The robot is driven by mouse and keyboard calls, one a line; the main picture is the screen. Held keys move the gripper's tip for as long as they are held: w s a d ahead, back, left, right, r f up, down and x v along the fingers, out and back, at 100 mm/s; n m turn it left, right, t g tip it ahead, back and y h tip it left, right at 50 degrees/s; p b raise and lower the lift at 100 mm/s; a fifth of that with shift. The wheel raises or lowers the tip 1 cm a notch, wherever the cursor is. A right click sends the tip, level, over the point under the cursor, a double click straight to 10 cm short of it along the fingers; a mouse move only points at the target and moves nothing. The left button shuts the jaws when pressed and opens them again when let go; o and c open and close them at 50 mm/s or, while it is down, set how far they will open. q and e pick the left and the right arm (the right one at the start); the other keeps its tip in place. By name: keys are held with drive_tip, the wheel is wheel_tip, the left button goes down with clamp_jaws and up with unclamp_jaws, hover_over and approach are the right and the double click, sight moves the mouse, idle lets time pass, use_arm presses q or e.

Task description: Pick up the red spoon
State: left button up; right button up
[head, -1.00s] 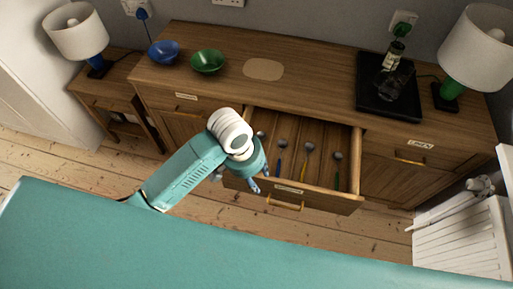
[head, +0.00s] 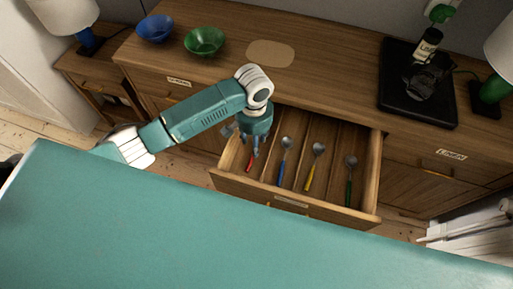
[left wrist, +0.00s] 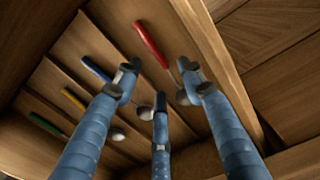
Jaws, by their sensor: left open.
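The red spoon lies in the leftmost compartment of the open drawer (head: 341,213). In the head view its red handle (head: 250,163) shows just below my left gripper (head: 252,150), which hides the rest. In the left wrist view the red spoon (left wrist: 151,44) lies with its handle at the top and its bowl partly behind a finger. My left gripper (left wrist: 158,95) is open there, with its three blue fingers spread around the bowl end and nothing held. I cannot tell whether a finger touches the spoon. My right gripper is in neither view.
A blue spoon (head: 282,171), a yellow spoon (head: 310,178) and a green spoon (head: 349,187) lie in the other compartments, with wooden dividers between. On the dresser top stand a blue bowl (head: 156,29), a green bowl (head: 204,42) and a black tray (head: 400,100).

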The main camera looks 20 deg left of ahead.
use_arm(q)
drive_tip(key=shift+f, duration=0.7)
wheel_tip(320, 180, down, 4)
drive_tip(key=shift+d+f, duration=0.15)
drive_tip(key=shift+f, duration=0.35)
drive_tip(key=shift+c, duration=0.7)
clamp_jaws()
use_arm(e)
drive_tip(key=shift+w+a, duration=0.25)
